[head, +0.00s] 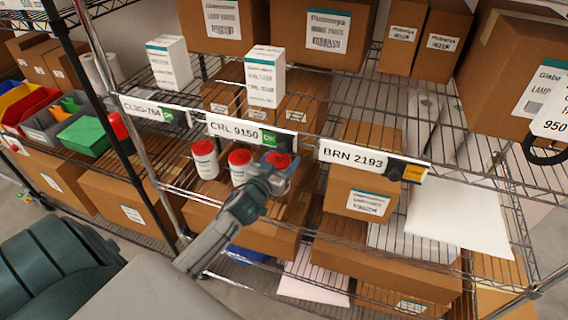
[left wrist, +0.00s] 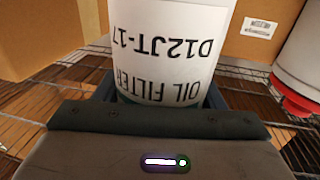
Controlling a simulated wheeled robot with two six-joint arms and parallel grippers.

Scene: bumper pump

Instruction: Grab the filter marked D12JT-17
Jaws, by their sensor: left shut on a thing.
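The filter marked D12JT-17 (left wrist: 165,50) fills the middle of the left wrist view, its printed label upside down. It is a white cylinder, also lettered OIL FILTER. My left gripper (left wrist: 165,100) is shut on it. In the head view my left gripper (head: 272,180) is at the middle shelf, below the CRL 9150 label, and a red cap (head: 279,160) shows at its fingers. Two other white filters with red caps, one farther left (head: 205,159) and one closer (head: 239,166), stand to the left of the gripper. My right gripper is not in view.
The upper shelf edge carries the label strips CRL 9150 (head: 242,132) and BRN 2193 (head: 352,158), just above the gripper. White boxes (head: 264,77) stand on that shelf. Brown boxes (head: 358,194) stand to the right. A wire shelf post (head: 154,165) is at left.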

